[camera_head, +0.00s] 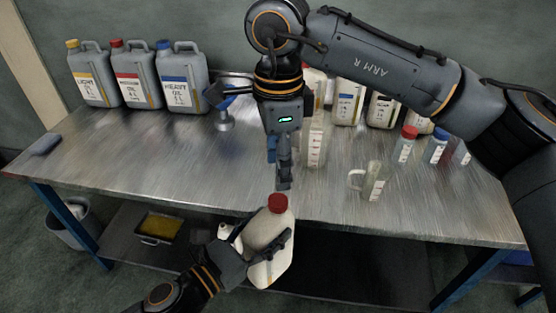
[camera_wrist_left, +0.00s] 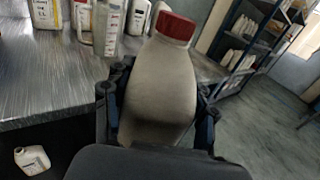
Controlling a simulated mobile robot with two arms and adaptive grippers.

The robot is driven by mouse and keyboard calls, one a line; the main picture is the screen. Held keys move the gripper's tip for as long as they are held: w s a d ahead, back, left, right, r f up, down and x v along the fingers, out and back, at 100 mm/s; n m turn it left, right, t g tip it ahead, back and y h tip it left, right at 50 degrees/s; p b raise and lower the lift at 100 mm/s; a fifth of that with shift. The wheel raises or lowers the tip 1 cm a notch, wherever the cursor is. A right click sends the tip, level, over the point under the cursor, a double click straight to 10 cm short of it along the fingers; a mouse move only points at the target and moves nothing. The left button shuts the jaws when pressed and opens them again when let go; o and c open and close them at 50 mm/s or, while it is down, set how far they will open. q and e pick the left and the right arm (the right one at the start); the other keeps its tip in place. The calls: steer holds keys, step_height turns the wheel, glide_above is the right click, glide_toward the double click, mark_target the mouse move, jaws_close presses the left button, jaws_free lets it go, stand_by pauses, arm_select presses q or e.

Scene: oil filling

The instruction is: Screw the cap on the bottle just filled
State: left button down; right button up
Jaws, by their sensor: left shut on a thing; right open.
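A cream bottle (camera_head: 268,235) with a red cap (camera_head: 277,203) on its neck is held in front of the table's front edge. My left gripper (camera_head: 262,254) is shut around the bottle's body and holds it roughly upright. The bottle (camera_wrist_left: 160,92) and its red cap (camera_wrist_left: 176,26) also show in the left wrist view, between the fingers. My right gripper (camera_head: 284,178) points down just above the cap, apart from it or barely above it. Its fingers are seen edge-on, and I see nothing between them. How tightly the cap sits on the neck cannot be told.
A measuring jug (camera_head: 374,182), a tall clear cylinder (camera_head: 315,145) and small capped bottles (camera_head: 406,145) stand to the right. A yellow tray (camera_head: 158,228) sits below.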

mark_target(278, 199)
steer(key=shift+f, duration=4)
jaws_close()
steer(key=shift+o, duration=0.7)
jaws_free()
step_height(278, 199, up, 12)
steer(key=shift+f, duration=0.1)
